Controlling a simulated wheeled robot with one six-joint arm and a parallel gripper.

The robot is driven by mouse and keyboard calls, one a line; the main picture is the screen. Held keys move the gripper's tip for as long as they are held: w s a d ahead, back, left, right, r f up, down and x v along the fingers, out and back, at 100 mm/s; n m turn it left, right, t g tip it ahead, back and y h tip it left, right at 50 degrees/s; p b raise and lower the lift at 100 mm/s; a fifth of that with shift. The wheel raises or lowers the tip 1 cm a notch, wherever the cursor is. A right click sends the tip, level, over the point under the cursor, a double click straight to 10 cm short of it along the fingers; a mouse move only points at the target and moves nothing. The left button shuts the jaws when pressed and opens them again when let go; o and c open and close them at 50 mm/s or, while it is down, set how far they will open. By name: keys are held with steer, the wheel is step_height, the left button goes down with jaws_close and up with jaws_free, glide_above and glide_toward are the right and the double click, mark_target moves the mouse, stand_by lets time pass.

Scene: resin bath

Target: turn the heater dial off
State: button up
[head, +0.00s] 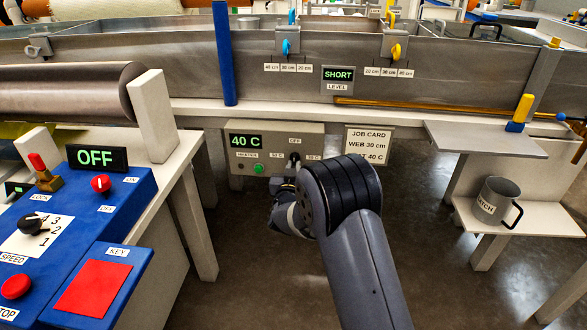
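The heater box (228,165) is a beige panel under the long metal bath, with a green display (246,141) reading 40 C. A small green button or lamp (258,169) is below the HEATER label. The heater dial (293,160) is a dark knob at the panel's right half, below an OFF label; its exact pointing direction is too small to tell. My gripper (282,207) is just below the box and dial, mostly hidden behind my wrist. Its fingers do not show clearly, so I cannot tell if it touches the dial.
A blue control console (140,200) reading OFF stands at the left beside a roller (60,92). A shelf with a grey mug (497,200) is at the right. Open floor lies below.

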steer(key=o, duration=0.4)
steer(key=shift+c, duration=0.2)
steer(key=shift+s, duration=0.15)
steer(key=s+p, duration=0.1)
steer(key=s, duration=0.9)
steer(key=shift+s+a+p, duration=0.2)
steer(key=shift+s+p, duration=0.1)
steer(key=w, duration=0.5)
steer(key=w+b, duration=0.1)
steer(key=w, duration=0.5)
steer(key=shift+d+b, duration=0.2)
steer(key=shift+b, duration=0.1)
steer(key=shift+s, duration=0.1)
